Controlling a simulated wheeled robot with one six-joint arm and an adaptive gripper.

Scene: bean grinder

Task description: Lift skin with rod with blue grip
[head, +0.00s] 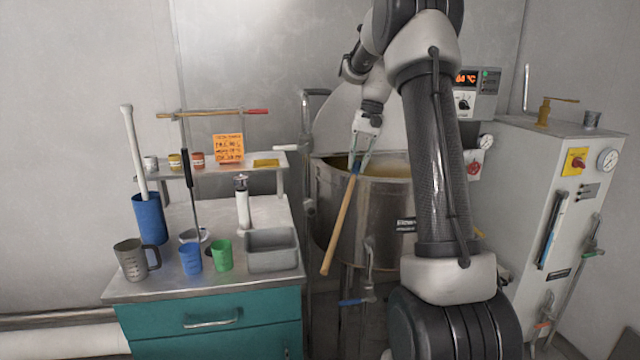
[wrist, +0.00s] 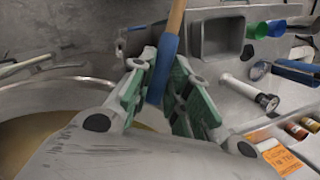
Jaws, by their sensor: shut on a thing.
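My gripper (head: 362,150) is shut on the blue grip of a wooden rod (head: 340,225). The rod hangs tilted, its wooden end down and to the left, in front of the steel kettle (head: 335,205). In the wrist view the blue grip (wrist: 163,70) sits between the green finger pads of my gripper (wrist: 158,95). The kettle is open and holds a yellowish liquid (head: 395,168), which also shows at the left of the wrist view (wrist: 40,140). I cannot make out a skin on its surface. My arm hides the kettle's right part.
A teal cabinet (head: 215,325) at the left bears a grey bin (head: 272,250), a blue cup (head: 190,258), a green cup (head: 221,253) and a grey jug (head: 135,262). A shelf with small jars stands behind. A white machine (head: 545,190) with gauges stands right.

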